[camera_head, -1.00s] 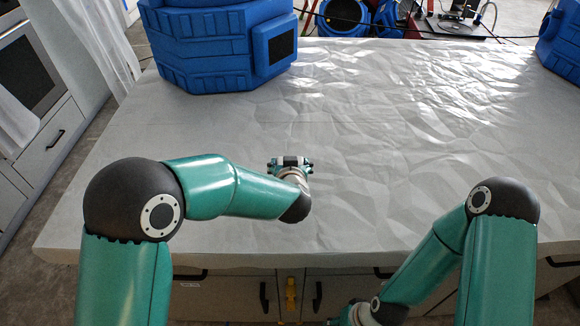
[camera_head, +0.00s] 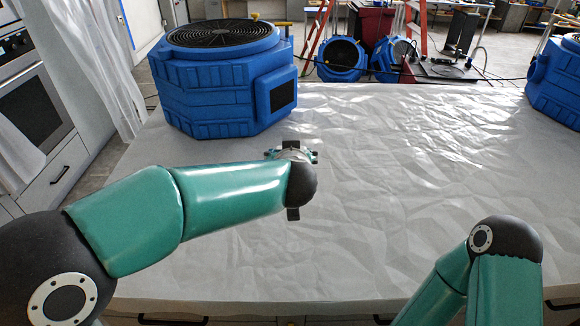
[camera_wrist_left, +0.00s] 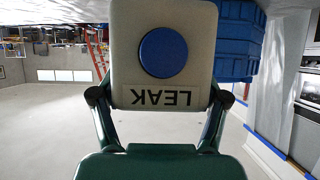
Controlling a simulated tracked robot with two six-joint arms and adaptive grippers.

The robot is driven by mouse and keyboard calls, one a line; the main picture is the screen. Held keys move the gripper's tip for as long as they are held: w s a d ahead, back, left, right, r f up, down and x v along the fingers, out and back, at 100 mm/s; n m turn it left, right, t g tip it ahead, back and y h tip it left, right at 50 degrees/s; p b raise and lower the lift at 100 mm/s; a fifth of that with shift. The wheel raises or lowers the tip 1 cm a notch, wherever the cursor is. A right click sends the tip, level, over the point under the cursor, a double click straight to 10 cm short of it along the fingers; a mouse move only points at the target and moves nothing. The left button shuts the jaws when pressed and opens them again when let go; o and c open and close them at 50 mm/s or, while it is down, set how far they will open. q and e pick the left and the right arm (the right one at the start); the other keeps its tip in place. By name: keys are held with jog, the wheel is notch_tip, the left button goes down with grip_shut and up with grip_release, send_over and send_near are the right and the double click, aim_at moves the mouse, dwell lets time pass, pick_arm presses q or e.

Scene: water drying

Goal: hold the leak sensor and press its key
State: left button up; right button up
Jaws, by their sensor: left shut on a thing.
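The leak sensor (camera_wrist_left: 205,25) is a pale block with a round blue key (camera_wrist_left: 163,52) and a LEAK label (camera_wrist_left: 160,97) that reads upside down in the left wrist view. My left gripper (camera_wrist_left: 160,105) is shut on it, with a dark finger at each side. In the head view my left gripper (camera_head: 292,154) is above the table, beyond the end of my left arm, which largely hides the sensor there. The key face is turned to the left wrist camera and nothing touches the key. My right arm is at the lower right; its gripper is out of view.
A wrinkled pale sheet covers the table (camera_head: 400,190), clear around the grippers. A big blue air mover (camera_head: 220,85) stands at the back left, beyond my left gripper. Another blue unit (camera_head: 555,80) is at the right edge. A cabinet with an oven stands at the left.

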pick_arm(q)
jog(key=shift+r, duration=0.25)
jog(key=shift+s+f+b, duration=0.15)
jog(key=shift+f+b, duration=5.6)
jog(key=shift+f, duration=3.85)
pick_arm(e)
notch_tip(320, 180, down, 11)
jog(key=shift+f, duration=0.2)
pick_arm(q)
jog(key=shift+f, duration=0.35)
pick_arm(e)
jog(key=shift+f, duration=0.2)
grip_shut()
